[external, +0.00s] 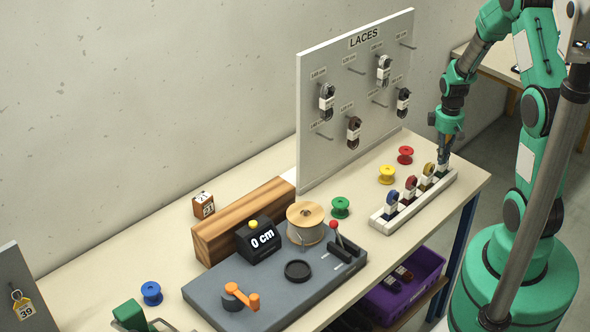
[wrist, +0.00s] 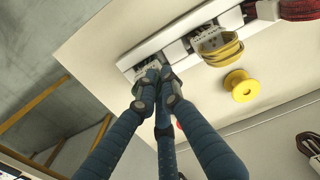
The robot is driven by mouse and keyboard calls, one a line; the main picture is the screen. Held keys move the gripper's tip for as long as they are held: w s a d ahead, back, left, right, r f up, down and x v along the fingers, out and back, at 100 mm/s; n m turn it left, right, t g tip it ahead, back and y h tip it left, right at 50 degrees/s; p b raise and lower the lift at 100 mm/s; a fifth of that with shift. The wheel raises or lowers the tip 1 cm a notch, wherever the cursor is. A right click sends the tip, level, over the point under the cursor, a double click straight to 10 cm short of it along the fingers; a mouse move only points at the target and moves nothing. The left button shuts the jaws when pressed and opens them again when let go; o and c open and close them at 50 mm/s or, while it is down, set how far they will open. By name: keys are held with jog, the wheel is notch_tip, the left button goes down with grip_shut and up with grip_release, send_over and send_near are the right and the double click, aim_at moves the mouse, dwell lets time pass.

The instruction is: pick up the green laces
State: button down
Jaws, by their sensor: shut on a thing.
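My gripper (external: 444,158) points down at the right end of the white slotted rack (external: 395,222) on the bench. In the wrist view its fingers (wrist: 152,80) are closed together on a bundle with a white card band (wrist: 145,70) in the end slot. I take this bundle for the green laces; the fingers hide nearly all of it, and its colour does not show clearly. It is still at the rack. The yellow laces (external: 428,172), red laces (external: 409,187) and blue laces (external: 391,201) stand in the other slots.
Red (external: 405,155), yellow (external: 387,174) and green (external: 340,207) spools stand behind the rack. The laces board (external: 345,60) rises at the back with hanging bundles. A grey cutting station (external: 215,290) sits left. A purple crate (external: 405,298) is below the bench.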

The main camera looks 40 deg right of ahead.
jog(key=shift+r, duration=0.1)
jog(key=shift+r, duration=0.5)
jog(key=shift+s+a+r+p, duration=0.1)
jog(key=shift+s+r+p, duration=0.1)
jog(key=shift+r, duration=0.45)
jog(key=shift+s+a+r+p, duration=0.1)
jog(key=shift+s+r+p, duration=0.05)
jog(key=shift+r, duration=0.45)
jog(key=s+a+r+p, duration=0.1)
jog(key=s+a, duration=0.7)
jog(key=s, duration=0.5)
jog(key=shift+r, duration=0.15)
